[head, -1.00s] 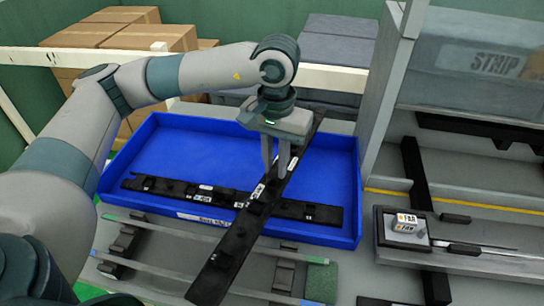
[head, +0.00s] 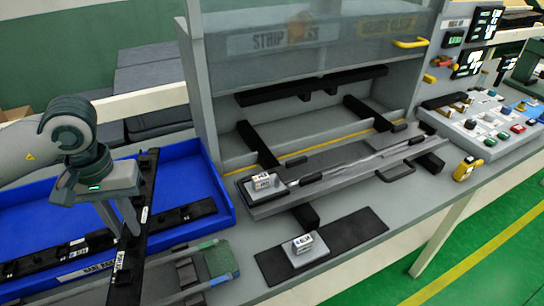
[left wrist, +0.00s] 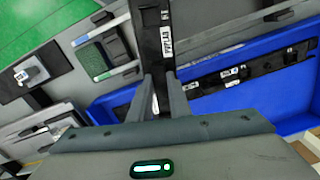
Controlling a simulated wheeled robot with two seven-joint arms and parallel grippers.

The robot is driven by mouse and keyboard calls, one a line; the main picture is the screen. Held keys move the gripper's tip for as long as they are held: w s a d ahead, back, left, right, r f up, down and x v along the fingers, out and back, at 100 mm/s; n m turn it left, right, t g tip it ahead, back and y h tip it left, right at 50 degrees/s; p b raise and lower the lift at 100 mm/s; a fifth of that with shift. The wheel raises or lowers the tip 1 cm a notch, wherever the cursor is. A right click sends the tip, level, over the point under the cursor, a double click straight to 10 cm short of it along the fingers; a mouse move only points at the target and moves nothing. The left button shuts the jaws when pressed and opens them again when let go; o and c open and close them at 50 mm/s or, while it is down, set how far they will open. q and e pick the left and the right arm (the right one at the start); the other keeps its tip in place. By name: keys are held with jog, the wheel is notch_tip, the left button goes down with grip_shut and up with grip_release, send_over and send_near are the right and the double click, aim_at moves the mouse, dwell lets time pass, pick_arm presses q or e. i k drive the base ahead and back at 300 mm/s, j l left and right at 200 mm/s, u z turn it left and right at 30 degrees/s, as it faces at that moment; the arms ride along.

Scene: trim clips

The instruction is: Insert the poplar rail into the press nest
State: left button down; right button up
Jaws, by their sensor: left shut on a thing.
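My left gripper (head: 124,232) is shut on a long black rail (head: 148,190) with white labels. It holds the rail slantwise above the blue bin (head: 226,210); its near end extends past the bin's front. In the left wrist view the fingers (left wrist: 160,88) grip the rail (left wrist: 151,20), whose label seems to read POPLAR. Another black rail (head: 185,215) lies in the bin, partly hidden. The press stands to the right, with a grey tray (head: 262,208) at its opening that seems to be the nest. It carries a small labelled block (head: 262,182) and thin rods. My right gripper is out of view.
A black mat (head: 352,232) with a white labelled block (head: 308,246) lies in front of the press. A grey and green fixture (head: 218,260) sits before the bin. A button panel (head: 490,125) and a yellow device (head: 467,168) are at right. The press's side wall (head: 200,90) rises beside the bin.

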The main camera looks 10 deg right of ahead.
aim_at(359, 153)
jog(key=k, duration=0.85)
jog(key=z, duration=1.2)
jog(key=i+l, duration=0.2)
jog(key=i, duration=0.3)
jog(key=i+l, duration=0.2)
jog(key=i, duration=0.35)
jog(key=i+l, duration=0.25)
jog(key=i, duration=0.25)
